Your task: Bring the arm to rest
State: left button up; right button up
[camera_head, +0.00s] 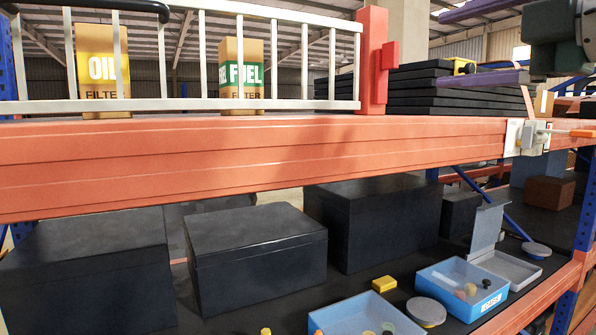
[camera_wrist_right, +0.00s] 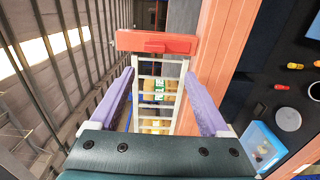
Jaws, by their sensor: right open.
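My right gripper (camera_head: 441,50) is at the upper right of the head view, with its two purple fingers spread and pointing left. Nothing is between the fingers. The red post (camera_head: 373,62) at the end of the white railing (camera_head: 259,104) stands to the left of the fingertips, apart from them. In the right wrist view the open gripper (camera_wrist_right: 161,73) has the railing (camera_wrist_right: 140,97) and the red post (camera_wrist_right: 155,43) beyond and between its fingers. My left gripper is in neither view.
An orange shelf beam (camera_head: 250,160) crosses the head view. An oil filter box (camera_head: 102,68) and a fuel filter box (camera_head: 241,75) stand behind the railing. Stacked black panels (camera_head: 430,95) lie right of the post. Black cases (camera_head: 255,255) and blue bins (camera_head: 462,287) are below.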

jog(key=s+a+f+m+g+h+p, duration=0.1)
jog(key=s+a+f+m+g+p, duration=0.2)
jog(key=f, duration=0.6)
jog(key=s+a+f+m+g+h, duration=0.15)
jog(key=s+a+f+m, duration=0.3)
jog(key=f, duration=0.45)
jog(key=s+d+f+m+g+h+p, duration=0.1)
jog(key=s+f+m+g, duration=0.3)
jog(key=s, duration=0.8)
jog(key=s+d+f+m+g+h+p, duration=0.2)
jog(key=s+f+m+g+h, duration=0.1)
jog(key=s+f+m, duration=0.5)
jog(key=s+m+g, duration=0.1)
jog(key=s, duration=0.2)
jog(key=shift+s+d, duration=0.35)
jog(key=shift+c, duration=0.2)
